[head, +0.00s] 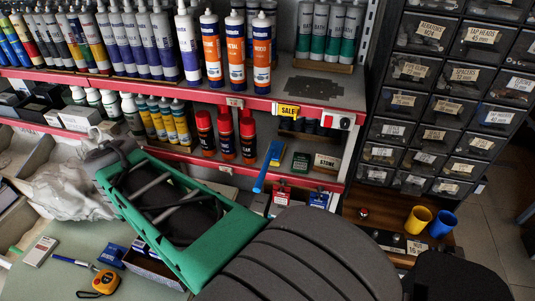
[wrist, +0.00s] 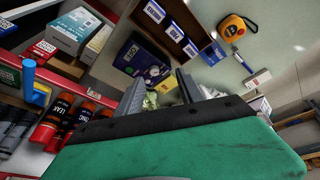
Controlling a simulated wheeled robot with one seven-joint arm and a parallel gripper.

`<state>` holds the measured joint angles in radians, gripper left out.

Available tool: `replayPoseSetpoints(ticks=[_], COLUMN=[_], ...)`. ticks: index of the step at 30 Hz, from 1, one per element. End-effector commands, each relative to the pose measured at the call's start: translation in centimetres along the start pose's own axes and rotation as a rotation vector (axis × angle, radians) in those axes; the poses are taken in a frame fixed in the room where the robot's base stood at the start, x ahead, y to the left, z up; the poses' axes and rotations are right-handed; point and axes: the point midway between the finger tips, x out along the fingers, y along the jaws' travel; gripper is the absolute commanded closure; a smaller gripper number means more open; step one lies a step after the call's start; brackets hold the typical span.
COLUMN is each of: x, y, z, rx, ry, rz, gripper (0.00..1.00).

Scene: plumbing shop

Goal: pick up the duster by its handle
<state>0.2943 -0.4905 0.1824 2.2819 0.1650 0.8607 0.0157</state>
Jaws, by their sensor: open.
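A blue handle (head: 265,168), which I take to be the duster's, sticks out over the front edge of the lower red shelf. Its far end is small and unclear, so I cannot make out a duster head. In the wrist view the blue handle (wrist: 28,82) stands at the far left, beside the red-capped cans. My gripper (wrist: 160,88) shows two dark fingers apart with nothing held between them. It is well to the right of the handle in that view and does not touch it.
Orange tubes (head: 236,47) stand on the shelf above. A tape measure (head: 104,283) lies on the counter (head: 60,215). Yellow (head: 418,219) and blue cups (head: 443,223) stand at right.

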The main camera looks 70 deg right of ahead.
Motion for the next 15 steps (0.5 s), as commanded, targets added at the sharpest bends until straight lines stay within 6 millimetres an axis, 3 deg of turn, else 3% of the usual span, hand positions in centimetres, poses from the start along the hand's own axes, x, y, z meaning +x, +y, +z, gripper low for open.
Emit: replayPoseSetpoints(ticks=[1,3,6,7,10,15], x=[2.7,4.6,6.2,6.5,6.8,8.2], y=[5.4,12.9,22.5,24.7,29.4,31.6], z=[-1.1,-1.7,-0.4,0.3,2.1,3.3], rx=[0.165,0.377,0.626,0.683,0.805,0.848], ry=[-0.012,-0.020,-0.034,-0.037,-0.047,-0.053], rz=[0.078,0.185,0.320,0.352,0.422,0.448], gripper=[0.55,0.55,0.55,0.55,0.55,0.55])
